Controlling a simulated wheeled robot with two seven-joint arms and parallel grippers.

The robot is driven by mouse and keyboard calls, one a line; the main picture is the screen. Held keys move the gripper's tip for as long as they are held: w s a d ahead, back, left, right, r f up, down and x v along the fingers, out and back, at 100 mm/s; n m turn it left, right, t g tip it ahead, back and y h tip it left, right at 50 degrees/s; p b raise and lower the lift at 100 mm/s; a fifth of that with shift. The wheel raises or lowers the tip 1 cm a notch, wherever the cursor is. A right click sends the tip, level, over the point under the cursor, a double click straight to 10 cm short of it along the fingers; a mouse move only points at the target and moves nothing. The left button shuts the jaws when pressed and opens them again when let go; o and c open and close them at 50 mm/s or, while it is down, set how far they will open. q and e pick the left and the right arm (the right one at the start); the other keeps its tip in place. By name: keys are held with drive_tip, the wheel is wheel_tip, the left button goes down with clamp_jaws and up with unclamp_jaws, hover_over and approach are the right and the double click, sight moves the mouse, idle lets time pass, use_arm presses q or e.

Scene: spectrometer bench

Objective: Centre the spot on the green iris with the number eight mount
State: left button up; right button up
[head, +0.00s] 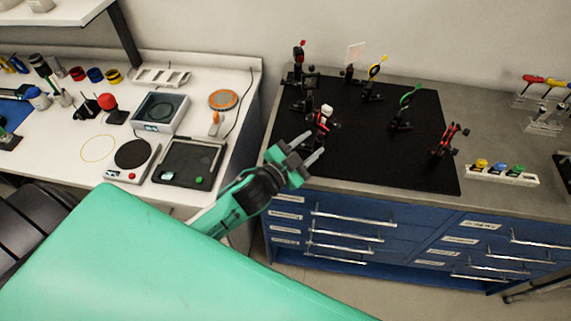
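The green iris (409,96) is a green ring on a dark post, upright on the black breadboard (370,150). Several other mounts stand on the board; numbers are too small to read, so I cannot tell which is number eight. One has a white and red top (325,114), close beyond my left gripper. A black and red one (447,139) stands at the right. No light spot can be made out on the iris. My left gripper (308,149) is open and empty, its fingers apart over the board's near left edge. My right gripper is not in view.
A yellow ring mount (376,68), a pale pink plate (355,52) and red-topped mounts stand at the back. A white holder with coloured knobs (501,175) lies right of the board. A white bench (75,145) with instruments is at left. The board's front middle is clear.

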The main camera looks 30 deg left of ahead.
use_arm(q)
drive_tip(key=b+v, duration=0.3)
drive_tip(key=v, duration=0.8)
drive_tip(key=shift+s+b, duration=0.35)
drive_tip(key=shift+b, duration=0.05)
drive_tip(key=shift+a, duration=0.25)
